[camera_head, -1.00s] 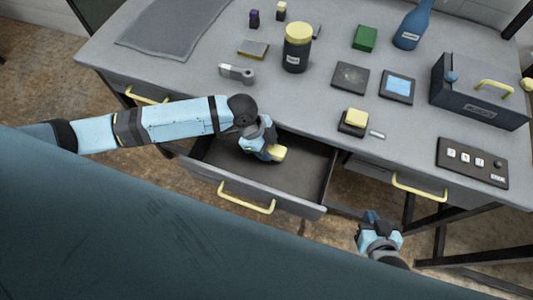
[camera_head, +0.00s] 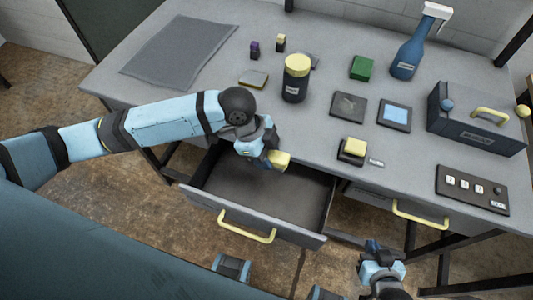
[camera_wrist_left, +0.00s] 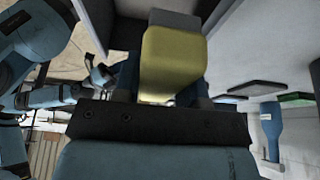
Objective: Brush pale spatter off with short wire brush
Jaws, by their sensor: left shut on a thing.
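My left gripper (camera_head: 268,157) is over the open drawer (camera_head: 262,187), by the table's front edge. It is shut on a yellow-and-grey block (camera_head: 280,160), apparently the short wire brush; no bristles can be made out. In the left wrist view the block (camera_wrist_left: 172,62) sticks out from between the fingers, its grey end away from me. A dark square plate (camera_head: 348,107) on the table bears a faint mark; I cannot tell whether this is the pale spatter. My right gripper (camera_head: 373,250) is low in front of the table, apart from everything; its jaws are unclear.
A grey mat (camera_head: 180,50) lies back left.

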